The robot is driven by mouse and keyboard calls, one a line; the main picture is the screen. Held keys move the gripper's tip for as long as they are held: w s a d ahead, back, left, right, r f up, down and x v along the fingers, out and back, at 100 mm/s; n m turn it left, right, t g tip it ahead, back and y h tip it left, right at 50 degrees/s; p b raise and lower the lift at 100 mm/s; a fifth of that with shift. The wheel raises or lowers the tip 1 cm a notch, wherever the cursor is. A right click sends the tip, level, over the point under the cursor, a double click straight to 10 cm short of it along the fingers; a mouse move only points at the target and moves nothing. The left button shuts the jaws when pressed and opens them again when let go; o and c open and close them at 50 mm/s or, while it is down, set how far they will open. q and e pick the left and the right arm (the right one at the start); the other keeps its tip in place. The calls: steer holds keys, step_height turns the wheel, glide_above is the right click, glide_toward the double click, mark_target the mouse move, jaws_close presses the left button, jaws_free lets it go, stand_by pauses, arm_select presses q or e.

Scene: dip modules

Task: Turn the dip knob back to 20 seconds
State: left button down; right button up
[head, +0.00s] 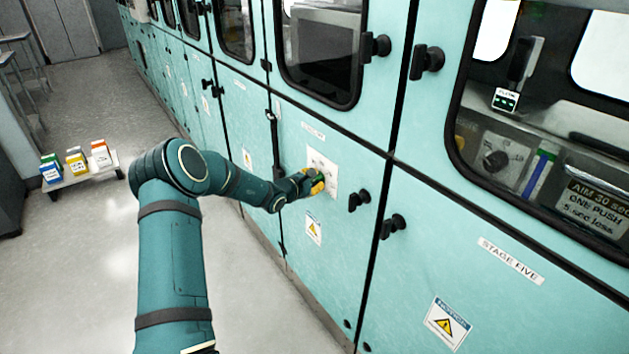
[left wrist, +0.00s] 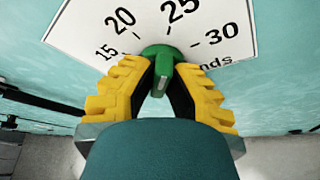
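The dip knob (left wrist: 162,72) is green and sits on a white dial plate (left wrist: 85,35) printed 15, 20, 25 and 30. My right gripper is in neither view.
Black door latches (head: 358,200) stick out right of the dial. A warning label (head: 313,228) is below it. The "STAGE FIVE" panel (head: 510,260) is at right. A low cart (head: 78,180) with coloured boxes stands on the floor at left. The floor between is clear.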

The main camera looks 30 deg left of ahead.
arm_select(q)
steer(key=shift+r+n+p, duration=0.15)
steer(key=shift+n+p, duration=0.15)
steer(key=shift+p, duration=0.45)
steer(key=n+g+h+p, duration=0.1)
steer(key=n+h+p, duration=0.1)
steer(key=p, duration=0.5)
steer(key=shift+n+g, duration=0.4)
steer(key=shift+n, duration=0.4)
steer(key=shift+n+h+p, duration=0.7)
steer(key=shift+n+p, duration=0.1)
steer(key=shift+p, duration=0.1)
steer(key=c, duration=1)
jaws_free()
steer(key=shift+d, duration=0.1)
